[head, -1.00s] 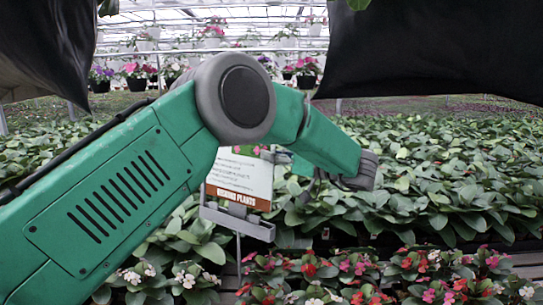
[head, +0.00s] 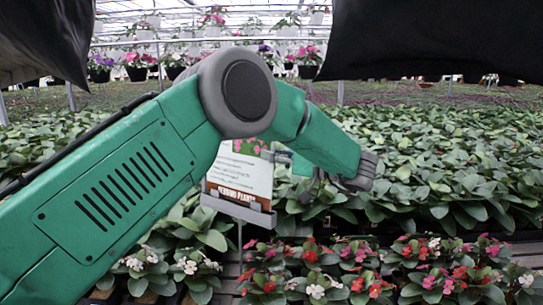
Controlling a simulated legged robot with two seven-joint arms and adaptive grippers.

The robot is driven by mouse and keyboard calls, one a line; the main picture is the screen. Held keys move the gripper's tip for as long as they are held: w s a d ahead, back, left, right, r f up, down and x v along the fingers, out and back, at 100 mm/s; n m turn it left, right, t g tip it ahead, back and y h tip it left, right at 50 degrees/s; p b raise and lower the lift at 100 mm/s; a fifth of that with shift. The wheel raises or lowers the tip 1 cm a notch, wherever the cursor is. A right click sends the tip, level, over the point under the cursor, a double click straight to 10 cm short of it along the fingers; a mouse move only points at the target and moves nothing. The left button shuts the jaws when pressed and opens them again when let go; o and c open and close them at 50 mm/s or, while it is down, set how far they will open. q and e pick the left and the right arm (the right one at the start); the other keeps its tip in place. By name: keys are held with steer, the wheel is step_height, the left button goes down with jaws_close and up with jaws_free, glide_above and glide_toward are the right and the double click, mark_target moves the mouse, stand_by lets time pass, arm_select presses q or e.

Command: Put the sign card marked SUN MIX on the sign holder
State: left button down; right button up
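A sign card (head: 238,178) with pink flowers at the top, lines of small print and a brown lower band stands upright in the middle of the head view. The band seems to read BEDDING PLANTS; I cannot make out SUN MIX. The grey sign holder (head: 238,211) on a thin post is right at the card's bottom edge, its lip overlapping the band. Whether the card is fully seated is unclear. My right gripper is out of view.
Red, pink and white flowering plants (head: 320,275) fill the front bed below the holder. Broad-leaved green plants (head: 440,170) spread behind. Black sheets (head: 430,40) hang at the upper left and right. Hanging flower pots (head: 138,70) are far back.

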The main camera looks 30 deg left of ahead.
mark_target(273, 170)
arm_select(q)
steer(key=shift+s+f, duration=0.2)
steer(key=shift+f, duration=1.3)
steer(key=c, duration=1.6)
jaws_free()
steer(key=shift+c, duration=0.2)
steer(key=shift+d, duration=0.5)
steer(key=d, duration=1.1)
steer(key=shift+w+d, duration=0.2)
steer(key=shift+w, duration=0.2)
steer(key=shift+a+f, duration=0.1)
steer(key=shift+f, duration=0.05)
